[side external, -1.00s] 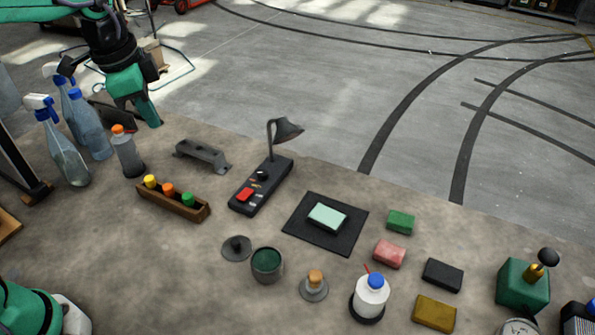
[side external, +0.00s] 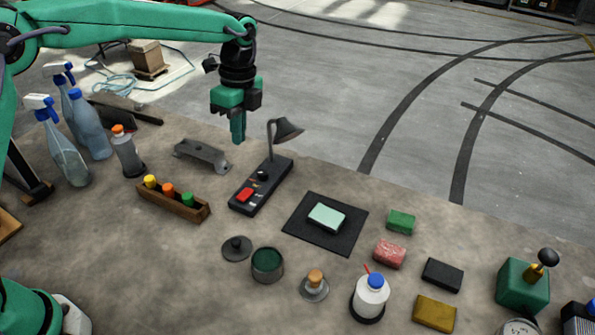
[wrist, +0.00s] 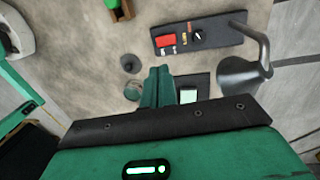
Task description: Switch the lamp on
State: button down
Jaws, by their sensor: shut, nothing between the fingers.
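The lamp (side external: 287,130) has a dark shade on a bent neck and rises from the back end of a black control base (side external: 250,201). The base carries a red rocker switch (side external: 244,195) at its front end and a black knob (side external: 263,176) behind it. The wrist view shows the same red switch (wrist: 165,41), the knob (wrist: 198,35) and the lamp's neck and shade (wrist: 243,72). I cannot tell whether the lamp is lit. My gripper (side external: 238,139) is shut and empty, pointing down above the bench's back edge, left of the lamp. Its closed fingers show in the wrist view (wrist: 157,87).
A grey bracket (side external: 202,156) and a wooden rack of coloured-top pegs (side external: 174,204) stand left of the base. A black mat (side external: 343,240) with a pale green block (side external: 327,217) lies right. Spray bottles (side external: 62,150) stand far left.

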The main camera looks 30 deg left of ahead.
aim_at(242, 196)
jog(key=shift+d+f, duration=0.1)
jog(key=shift+f, duration=0.1)
jog(key=f, duration=0.4)
jog(key=s+f, duration=0.1)
jog(key=f, duration=0.8)
jog(key=shift+s+f, duration=0.35)
jog(key=shift+s, duration=0.05)
